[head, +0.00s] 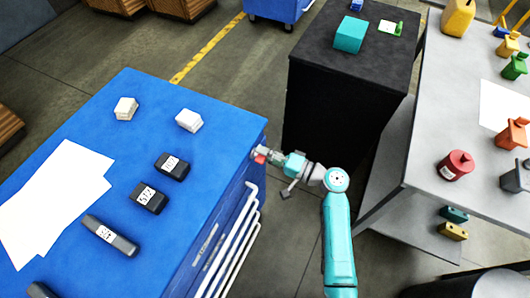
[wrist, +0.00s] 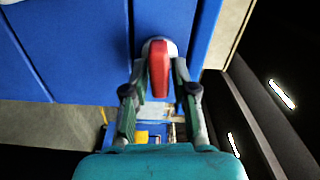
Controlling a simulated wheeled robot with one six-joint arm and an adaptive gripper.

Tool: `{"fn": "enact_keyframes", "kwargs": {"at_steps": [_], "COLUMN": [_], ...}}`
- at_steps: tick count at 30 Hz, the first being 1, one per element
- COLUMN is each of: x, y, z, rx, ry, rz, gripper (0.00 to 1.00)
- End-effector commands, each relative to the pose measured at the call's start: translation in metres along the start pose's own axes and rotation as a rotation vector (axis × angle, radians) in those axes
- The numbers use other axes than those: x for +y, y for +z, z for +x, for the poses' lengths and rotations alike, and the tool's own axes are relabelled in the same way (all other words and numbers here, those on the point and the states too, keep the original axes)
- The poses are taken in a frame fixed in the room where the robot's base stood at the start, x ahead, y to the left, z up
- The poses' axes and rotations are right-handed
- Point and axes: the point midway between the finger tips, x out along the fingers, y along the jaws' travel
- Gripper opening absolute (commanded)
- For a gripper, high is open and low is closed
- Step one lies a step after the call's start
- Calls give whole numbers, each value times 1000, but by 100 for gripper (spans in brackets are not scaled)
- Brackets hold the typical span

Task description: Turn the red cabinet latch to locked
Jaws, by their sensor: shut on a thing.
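The red latch (wrist: 158,68) is on the blue cabinet's side face, on a pale round base, and its handle points toward my gripper in the wrist view. In the head view the latch (head: 260,158) shows as a small red spot near the cabinet's top right corner. My gripper (wrist: 159,80) has its two fingers on either side of the red handle and is shut on it. In the head view my gripper (head: 272,158) reaches the cabinet from the right. The blue cabinet (head: 215,235) fills the left. The latch's exact turn angle is hard to tell.
White drawer handles (head: 236,235) stick out below the latch. Dark boxes (head: 148,197), white blocks (head: 189,120) and paper sheets (head: 60,180) lie on the cabinet top. A black cabinet (head: 335,110) stands behind my arm, and a grey table (head: 425,150) is at right.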

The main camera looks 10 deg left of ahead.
Motion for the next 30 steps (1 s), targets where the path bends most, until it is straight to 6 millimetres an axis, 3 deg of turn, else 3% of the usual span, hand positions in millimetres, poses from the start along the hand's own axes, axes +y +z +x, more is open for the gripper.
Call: {"fn": "enact_keyframes", "kwargs": {"at_steps": [10, 25, 26, 27, 30], "x": [-3, -3, -3, -3, -3], "y": [-2, -2, -2, -2, -2], "z": [4, 4, 4, 4, 4], "rx": [0, -1, 0, 0, -1], "ry": [-4, -5, -5, -5, -5], "rz": [107, 123, 123, 123, 123], "gripper": [0, 0, 34, 42, 42]}}
